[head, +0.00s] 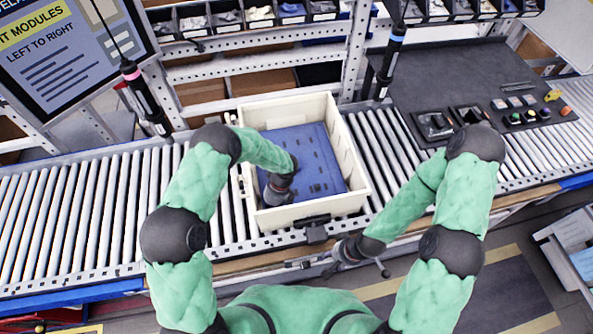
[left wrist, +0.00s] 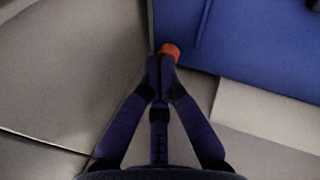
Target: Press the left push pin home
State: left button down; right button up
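The cream box (head: 355,160) on the roller conveyor holds a blue panel (head: 318,150). My left gripper (head: 275,200) reaches down into the box at the panel's left front part. In the left wrist view its two fingers (left wrist: 160,68) are together, with no gap at the tips. An orange-red push pin (left wrist: 170,50) shows right at the fingertips, by the corner of the blue panel (left wrist: 250,45). The tips partly hide it, so contact and its depth are unclear. My right gripper (head: 355,272) is outside the box, low in front of the conveyor, with fingers apart and empty.
Two hanging screwdrivers (head: 146,98) and (head: 391,62) are left and right behind the box. A dark work mat (head: 450,70) with small trays (head: 435,125) lies to the right. Parts bins (head: 260,15) line the back. Conveyor rollers (head: 70,205) at left are clear.

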dwell(0.4)
pick_arm(q)
jog(key=shift+r+p, duration=1.5)
jog(key=shift+r, duration=0.95)
notch_tip(320, 180, up, 13)
jog(key=p, duration=0.8)
